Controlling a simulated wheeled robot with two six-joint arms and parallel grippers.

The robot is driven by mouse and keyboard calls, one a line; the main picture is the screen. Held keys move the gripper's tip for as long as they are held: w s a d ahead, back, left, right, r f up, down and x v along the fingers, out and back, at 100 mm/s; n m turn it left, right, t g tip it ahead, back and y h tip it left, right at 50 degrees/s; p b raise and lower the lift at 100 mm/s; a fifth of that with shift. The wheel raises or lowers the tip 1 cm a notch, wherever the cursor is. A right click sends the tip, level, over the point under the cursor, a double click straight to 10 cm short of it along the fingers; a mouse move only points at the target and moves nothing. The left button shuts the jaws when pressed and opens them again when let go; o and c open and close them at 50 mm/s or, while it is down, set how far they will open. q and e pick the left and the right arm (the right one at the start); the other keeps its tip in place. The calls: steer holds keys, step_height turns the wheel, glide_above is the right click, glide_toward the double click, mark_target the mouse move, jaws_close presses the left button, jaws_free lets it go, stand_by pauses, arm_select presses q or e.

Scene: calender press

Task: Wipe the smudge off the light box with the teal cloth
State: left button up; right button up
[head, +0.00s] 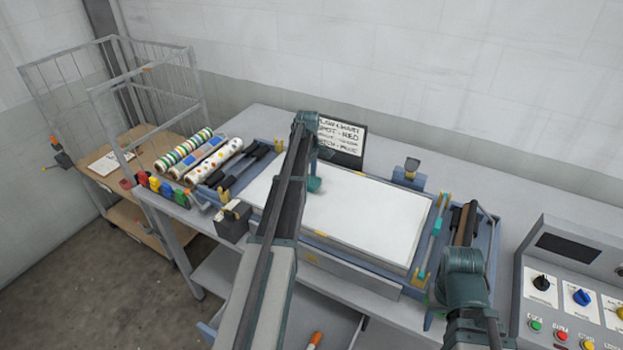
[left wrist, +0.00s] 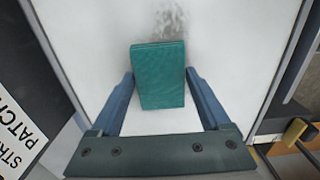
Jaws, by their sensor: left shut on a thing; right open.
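The light box (head: 375,218) is a white panel in a blue-grey frame on the bench; its white face fills much of the left wrist view (left wrist: 225,50). My left gripper (head: 317,178) is over its far left part, shut on the folded teal cloth (left wrist: 160,75), seen also as a small teal patch in the head view (head: 315,186). The grey speckled smudge (left wrist: 168,22) lies on the white face just beyond the cloth's far edge. Whether the cloth touches the face is unclear. My right gripper (head: 465,262) is open at the box's right side, its fingers mostly hidden.
Patterned rolls (head: 207,155) and black-handled tools (head: 245,168) lie left of the box. A lettered sign (head: 341,140) stands behind it. A control panel (head: 575,290) with knobs and buttons is at right. A wire cart (head: 130,105) stands left.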

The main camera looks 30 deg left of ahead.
arm_select(q)
steer(key=shift+a, duration=1.4)
steer(key=shift+s+d+f, duration=0.1)
steer(key=shift+d, duration=0.1)
steer(key=shift+d, duration=1.8)
steer(key=shift+d, duration=0.1)
